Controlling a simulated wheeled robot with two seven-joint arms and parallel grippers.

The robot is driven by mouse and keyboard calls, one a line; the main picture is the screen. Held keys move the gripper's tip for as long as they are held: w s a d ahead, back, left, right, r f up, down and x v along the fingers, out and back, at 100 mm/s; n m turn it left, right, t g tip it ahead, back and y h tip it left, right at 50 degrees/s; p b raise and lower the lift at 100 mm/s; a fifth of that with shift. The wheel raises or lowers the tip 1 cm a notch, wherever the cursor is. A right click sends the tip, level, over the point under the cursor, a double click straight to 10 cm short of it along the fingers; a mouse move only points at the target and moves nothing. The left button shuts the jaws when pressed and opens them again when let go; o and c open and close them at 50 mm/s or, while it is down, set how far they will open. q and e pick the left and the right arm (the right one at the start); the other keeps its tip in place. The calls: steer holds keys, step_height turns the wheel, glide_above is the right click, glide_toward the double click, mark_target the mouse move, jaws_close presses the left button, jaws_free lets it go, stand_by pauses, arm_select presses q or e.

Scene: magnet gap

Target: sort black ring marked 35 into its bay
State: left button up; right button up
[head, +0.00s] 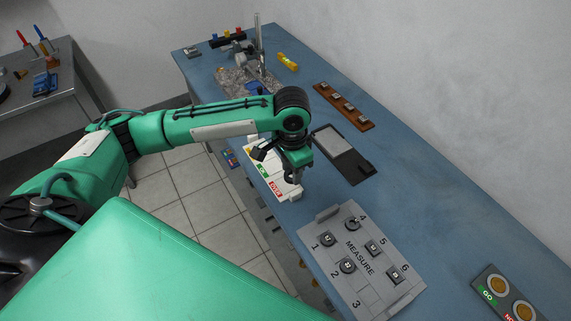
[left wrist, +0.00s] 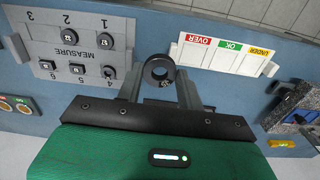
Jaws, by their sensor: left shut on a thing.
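A black ring (left wrist: 158,69) with a small pale marking, too small to read surely, is between the fingertips of my left gripper (left wrist: 160,80) in the left wrist view. The gripper is shut on it. In the head view my left gripper (head: 292,180) hangs over the near right part of the white bay tray (head: 286,195), by the red OVER label. The tray (left wrist: 215,60) shows beyond the ring in the left wrist view, with OVER, OK and UNDER labels. The ring is hidden or too small in the head view. My right gripper is not in view.
A grey MEASURE board (head: 337,273) with numbered places holds several dark pieces; place 3 looks bare. A dark flat device (head: 343,150), a wooden strip (head: 343,106) and a GO panel (head: 505,296) lie on the blue bench. Bench between the board and wall is clear.

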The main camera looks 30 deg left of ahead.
arm_select(q)
steer(key=shift+w+a+f+m+b, duration=0.35)
steer(key=shift+w+a+f+m, duration=1.05)
steer(key=shift+m, duration=1.8)
steer(key=shift+w+a+f+m+b, duration=0.45)
steer(key=shift+w+f+m, duration=1.1)
steer(key=shift+f+m, duration=1.35)
steer(key=shift+w+a+f+m+b, duration=0.2)
steer(key=shift+w+a+f+m, duration=1.15)
steer(key=shift+m, duration=2.15)
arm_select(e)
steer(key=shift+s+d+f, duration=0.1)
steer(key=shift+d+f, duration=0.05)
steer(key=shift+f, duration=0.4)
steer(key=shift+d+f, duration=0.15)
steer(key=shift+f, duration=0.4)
arm_select(q)
steer(key=shift+w+d+f, duration=0.1)
steer(key=shift+d+f, duration=0.15)
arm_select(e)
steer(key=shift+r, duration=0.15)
